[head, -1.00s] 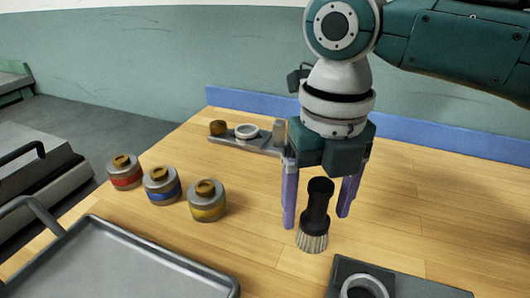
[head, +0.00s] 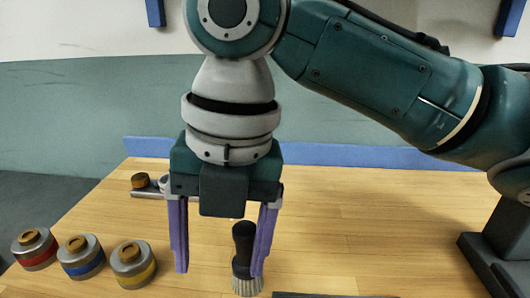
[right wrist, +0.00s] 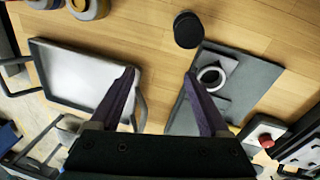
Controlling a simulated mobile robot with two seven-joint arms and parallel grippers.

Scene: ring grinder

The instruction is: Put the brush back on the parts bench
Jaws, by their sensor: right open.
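The brush (head: 242,248) has a black handle and pale bristles. It stands upright, bristles down, on the wooden bench (head: 360,230). My right gripper (head: 219,273) is open, pointing down, with purple fingers. In the head view the brush appears between the fingers, close to the right-hand one, which overlaps its edge. In the right wrist view, the black top of the brush (right wrist: 187,30) lies beyond the fingertips of the open gripper (right wrist: 160,73), not between them. My left gripper is not in view.
Canisters with red (head: 35,250), blue (head: 81,258) and yellow (head: 134,266) bands stand at left. A grey tray (right wrist: 85,72) and a dark plate with a ring (right wrist: 240,80) flank the fingers in the wrist view. A red button (right wrist: 266,140) is at right.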

